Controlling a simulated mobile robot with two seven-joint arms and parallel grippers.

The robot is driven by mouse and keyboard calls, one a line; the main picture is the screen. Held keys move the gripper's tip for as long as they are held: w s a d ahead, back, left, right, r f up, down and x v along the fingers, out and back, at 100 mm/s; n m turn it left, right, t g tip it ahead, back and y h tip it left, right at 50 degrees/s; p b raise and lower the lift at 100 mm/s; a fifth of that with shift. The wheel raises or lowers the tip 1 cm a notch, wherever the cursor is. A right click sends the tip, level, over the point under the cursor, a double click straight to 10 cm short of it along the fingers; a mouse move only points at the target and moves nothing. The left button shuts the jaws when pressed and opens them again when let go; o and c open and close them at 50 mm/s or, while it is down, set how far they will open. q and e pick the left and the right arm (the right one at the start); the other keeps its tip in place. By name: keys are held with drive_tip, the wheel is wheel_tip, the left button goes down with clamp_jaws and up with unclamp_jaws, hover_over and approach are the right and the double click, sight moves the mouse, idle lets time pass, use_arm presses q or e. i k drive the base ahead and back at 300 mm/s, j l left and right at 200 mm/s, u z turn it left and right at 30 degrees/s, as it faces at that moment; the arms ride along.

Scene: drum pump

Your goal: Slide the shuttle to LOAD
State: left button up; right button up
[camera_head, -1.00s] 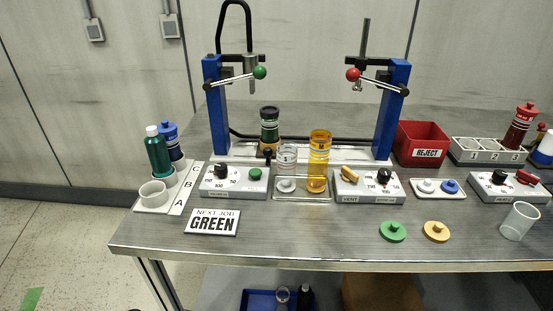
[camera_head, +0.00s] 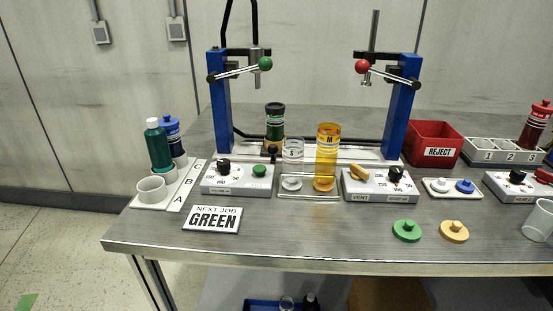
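A blue-posted frame stands on the bench, with its left post (camera_head: 220,102) and right post (camera_head: 400,105). A pale rail (camera_head: 345,152) runs between the posts. A dark green jar with a black top (camera_head: 275,122) stands on a tan base (camera_head: 273,146) towards the rail's left end. This base looks like the shuttle, with a small dark knob (camera_head: 272,157) in front. I cannot make out a LOAD mark. A green-ball lever (camera_head: 265,63) is on the left post and a red-ball lever (camera_head: 362,66) on the right. Neither gripper shows.
A NEXT JOB GREEN sign (camera_head: 212,219), loose green (camera_head: 407,230) and yellow (camera_head: 454,231) lids lie nearer the front. The front middle is clear.

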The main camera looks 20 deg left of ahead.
sight(272, 150)
drive_tip(key=l+u, duration=0.1)
drive_tip(key=u, duration=0.25)
drive_tip(key=l+u, duration=0.1)
drive_tip(key=u, duration=0.3)
drive_tip(key=l+u, duration=0.1)
drive_tip(key=u, duration=0.25)
drive_tip(key=k+l+u, duration=0.2)
drive_tip(key=l+u, duration=0.15)
drive_tip(key=k+l+u, duration=0.2)
drive_tip(key=l+u, duration=0.2)
drive_tip(key=k+l+u, duration=0.2)
drive_tip(key=k+l, duration=0.35)
drive_tip(key=i+j, duration=0.15)
drive_tip(key=i, duration=0.4)
drive_tip(key=i+j, duration=0.15)
drive_tip(key=i, duration=0.4)
